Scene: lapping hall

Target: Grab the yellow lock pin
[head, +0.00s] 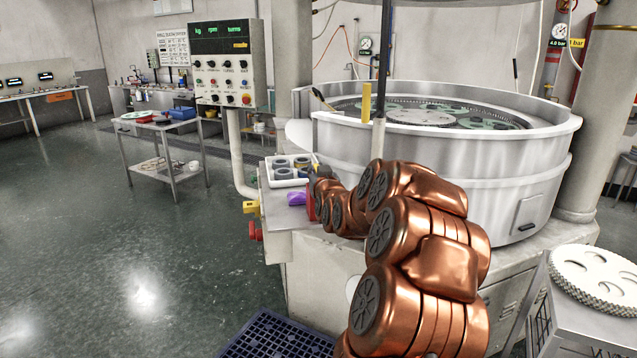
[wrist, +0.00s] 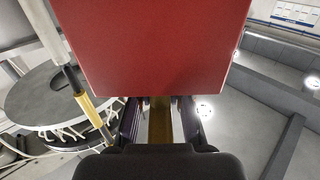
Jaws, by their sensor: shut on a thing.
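In the wrist view my gripper (wrist: 160,103) is shut, its two dark fingers on either side of a dull yellow piece, the yellow lock pin (wrist: 160,124). A large red block (wrist: 158,45) lies just beyond the fingertips and fills the upper middle of that view; I cannot tell whether it is joined to the pin. In the head view my gripper (head: 316,183) is small and partly hidden by my copper arm, close to the white tray. A red piece (head: 311,208) shows just below it. The pin itself cannot be made out there.
The large round lapping machine (head: 455,148) stands behind my arm. A control panel (head: 225,64) on a post is to the left. Open floor (head: 130,240) lies at left.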

